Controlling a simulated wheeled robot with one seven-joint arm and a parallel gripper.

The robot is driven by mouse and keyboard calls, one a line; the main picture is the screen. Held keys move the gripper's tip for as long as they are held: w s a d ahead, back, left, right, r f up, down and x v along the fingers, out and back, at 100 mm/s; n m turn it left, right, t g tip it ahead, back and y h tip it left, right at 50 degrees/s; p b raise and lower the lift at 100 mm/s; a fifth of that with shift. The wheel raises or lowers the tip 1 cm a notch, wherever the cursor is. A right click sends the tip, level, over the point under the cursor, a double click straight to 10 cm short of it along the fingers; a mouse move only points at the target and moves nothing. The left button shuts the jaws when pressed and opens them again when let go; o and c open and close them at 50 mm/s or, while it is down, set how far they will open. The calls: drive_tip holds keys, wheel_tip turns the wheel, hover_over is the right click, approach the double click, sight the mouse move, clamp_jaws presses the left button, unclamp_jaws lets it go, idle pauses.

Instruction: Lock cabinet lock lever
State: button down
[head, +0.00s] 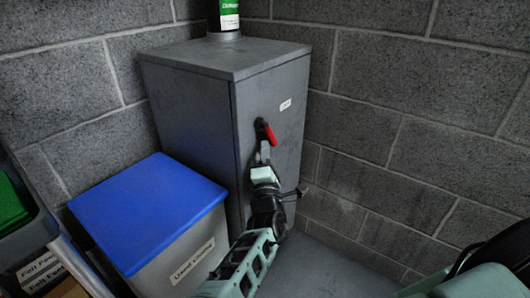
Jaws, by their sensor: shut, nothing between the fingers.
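A grey metal cabinet (188,105) stands in the corner. Its lock lever (268,133) is red and sits on the upper part of the cabinet door (285,140). The lever slants, with its upper end to the left and its lower end to the right. My gripper (263,148) is shut and empty, just below the lever in the picture. Its fingertips are close to the lever; I cannot tell whether they touch. My arm and gripper hide the lower part of the door and what lies behind the fingers.
A grey bin with a blue lid (148,208) stands left of the cabinet, close to my arm. A green-labelled container (226,15) stands on the cabinet top. Block walls (420,110) close off the back and right. Labelled boxes (42,268) sit at lower left.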

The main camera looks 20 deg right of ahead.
drive_tip(key=shift+f, duration=0.1)
drive_tip(key=shift+w+d+n+t+b, duration=0.1)
drive_tip(key=shift+d+n+t+b, duration=0.2)
drive_tip(key=shift+b, duration=0.5)
